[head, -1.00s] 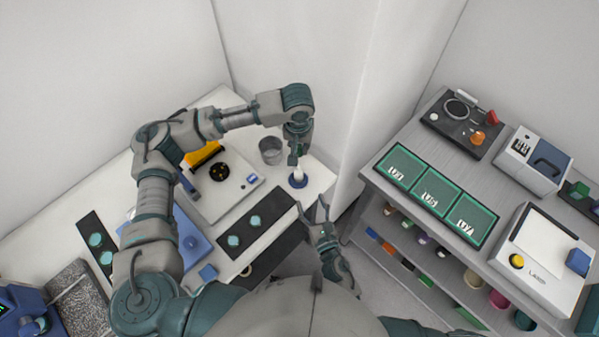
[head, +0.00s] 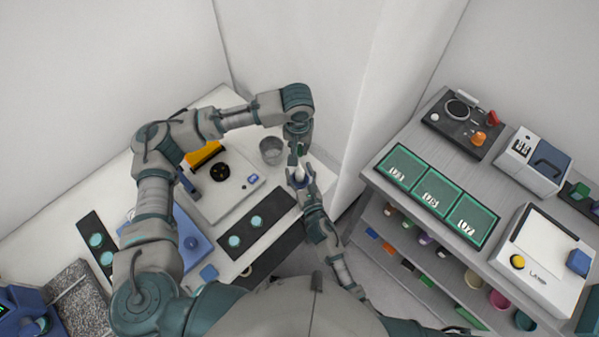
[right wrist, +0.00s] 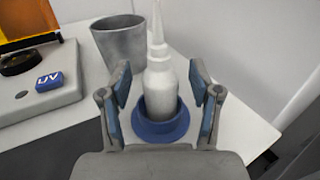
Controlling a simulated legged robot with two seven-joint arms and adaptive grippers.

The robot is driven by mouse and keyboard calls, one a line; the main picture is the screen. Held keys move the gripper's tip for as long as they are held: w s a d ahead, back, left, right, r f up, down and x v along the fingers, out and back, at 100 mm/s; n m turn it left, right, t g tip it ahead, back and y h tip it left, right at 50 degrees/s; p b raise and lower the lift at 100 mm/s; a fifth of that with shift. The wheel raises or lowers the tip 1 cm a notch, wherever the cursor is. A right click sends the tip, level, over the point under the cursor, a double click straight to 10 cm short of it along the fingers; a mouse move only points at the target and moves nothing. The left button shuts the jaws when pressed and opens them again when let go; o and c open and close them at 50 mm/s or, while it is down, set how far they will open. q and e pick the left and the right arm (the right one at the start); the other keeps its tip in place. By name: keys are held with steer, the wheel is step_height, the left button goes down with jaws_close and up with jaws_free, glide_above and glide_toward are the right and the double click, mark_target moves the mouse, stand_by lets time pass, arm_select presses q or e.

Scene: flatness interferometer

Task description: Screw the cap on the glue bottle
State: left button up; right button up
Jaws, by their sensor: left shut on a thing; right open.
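The white glue bottle (right wrist: 161,88) stands upright in a round blue holder (right wrist: 160,127) in the right wrist view. Its thin nozzle points up out of that view. The bottle also shows small in the head view (head: 300,174). My right gripper (right wrist: 160,84) is open, with one finger on each side of the bottle and gaps showing between pads and bottle. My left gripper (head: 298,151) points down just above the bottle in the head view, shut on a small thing. The cap is too small and hidden there to make out clearly.
A grey cup (head: 271,150) stands close behind the bottle. A pale device with a blue UV button (right wrist: 49,80) is left of it. A dark strip with teal discs (head: 256,221) lies nearer me. The bench edge and a white wall are close on the right.

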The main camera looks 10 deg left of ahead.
jaws_close()
arm_select(q)
steer(key=shift+f, duration=2.45)
steer(key=shift+f, duration=0.9)
steer(key=shift+f, duration=0.5)
steer(key=o, duration=0.6)
